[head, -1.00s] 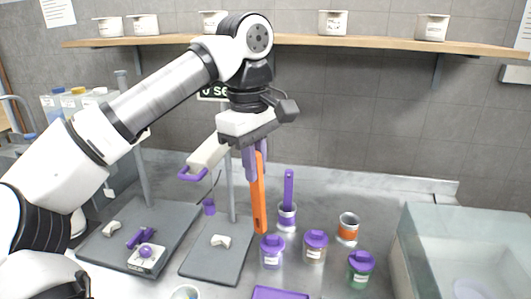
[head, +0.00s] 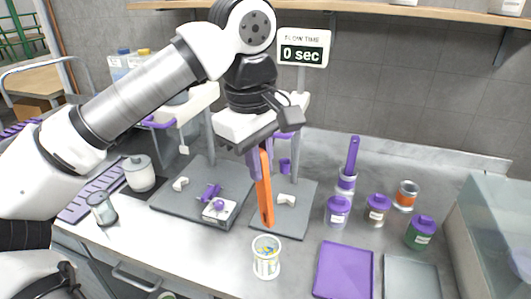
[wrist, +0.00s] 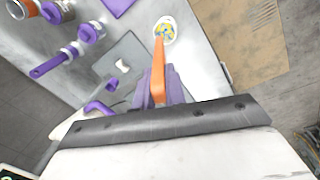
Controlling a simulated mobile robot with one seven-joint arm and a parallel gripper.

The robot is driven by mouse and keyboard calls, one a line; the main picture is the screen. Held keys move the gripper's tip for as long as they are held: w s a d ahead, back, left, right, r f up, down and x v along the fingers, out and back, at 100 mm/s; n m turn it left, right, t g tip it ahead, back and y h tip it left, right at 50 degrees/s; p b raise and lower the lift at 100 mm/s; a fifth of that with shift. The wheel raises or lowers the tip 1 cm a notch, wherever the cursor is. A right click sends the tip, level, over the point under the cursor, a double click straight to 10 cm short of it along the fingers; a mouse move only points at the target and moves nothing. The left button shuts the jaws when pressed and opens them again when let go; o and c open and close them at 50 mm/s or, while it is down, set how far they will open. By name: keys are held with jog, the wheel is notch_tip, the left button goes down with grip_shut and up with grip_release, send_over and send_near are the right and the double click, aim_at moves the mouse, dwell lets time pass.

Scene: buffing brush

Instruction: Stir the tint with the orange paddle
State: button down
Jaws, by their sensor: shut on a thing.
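My gripper (head: 260,162) has purple fingers and is shut on the orange paddle (head: 265,195), which hangs down nearly upright. The wrist view also shows the paddle (wrist: 158,75) between the fingers. A white labelled cup (head: 267,264) with yellow and blue tint inside stands on the bench. In the head view the paddle's lower end is just above the cup's rim in the picture. In the wrist view the paddle's tip overlaps the near edge of the cup (wrist: 168,24). The tip appears outside the tint; its exact height over the cup is unclear.
Grey stand plates (head: 292,222) lie behind the cup. Bench left of the cup is clear.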

notch_tip(320, 180, down, 13)
jog(key=b, duration=1)
dwell(0.5)
jog(key=shift+s, duration=0.1)
